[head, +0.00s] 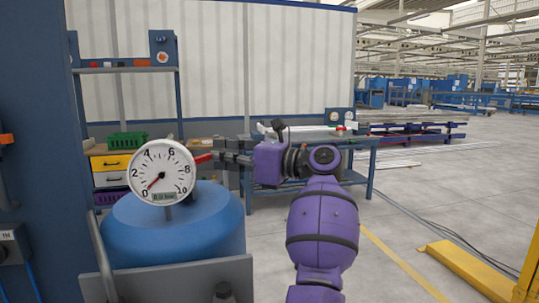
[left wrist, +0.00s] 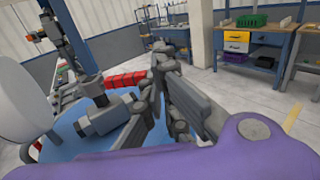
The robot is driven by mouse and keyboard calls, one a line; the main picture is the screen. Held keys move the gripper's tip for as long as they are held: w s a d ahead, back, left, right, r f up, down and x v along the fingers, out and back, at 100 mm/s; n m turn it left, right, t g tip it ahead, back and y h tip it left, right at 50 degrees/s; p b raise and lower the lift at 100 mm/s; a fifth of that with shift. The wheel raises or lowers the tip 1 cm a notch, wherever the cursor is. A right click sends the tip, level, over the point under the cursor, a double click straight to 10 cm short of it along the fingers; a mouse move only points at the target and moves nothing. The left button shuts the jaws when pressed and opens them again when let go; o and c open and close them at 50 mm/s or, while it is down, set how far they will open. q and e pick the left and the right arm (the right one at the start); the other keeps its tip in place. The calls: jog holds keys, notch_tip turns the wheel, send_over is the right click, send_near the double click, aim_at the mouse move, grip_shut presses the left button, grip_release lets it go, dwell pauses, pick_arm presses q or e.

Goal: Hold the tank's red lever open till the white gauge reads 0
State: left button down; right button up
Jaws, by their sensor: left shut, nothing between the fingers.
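The blue tank (head: 175,232) stands at the left of the head view. The white gauge (head: 162,171) on top faces me; its needle points at or very near 0, and its small display is too blurred to read surely. The tank's red lever (head: 203,158) sticks out to the right from behind the gauge, tilted slightly up. My left gripper (head: 228,157) is shut and empty at the lever's outer end. In the left wrist view the red lever (left wrist: 126,80) lies just left of the shut fingers (left wrist: 164,52); I cannot tell whether they touch. My right gripper is not in view.
A blue workbench (head: 310,183) stands behind my arm. A shelf with drawers (head: 110,162) and a green crate (head: 127,140) is behind the tank. A yellow rail (head: 455,262) lies at the right. The floor at right centre is mostly clear.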

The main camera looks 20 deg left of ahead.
pick_arm(q)
jog(key=w+d+b, duration=0.1)
jog(key=w+d, duration=0.4)
jog(key=d, duration=0.2)
jog(key=shift+w+d, duration=0.25)
jog(key=shift+d, duration=0.05)
jog(key=shift+d, duration=0.1)
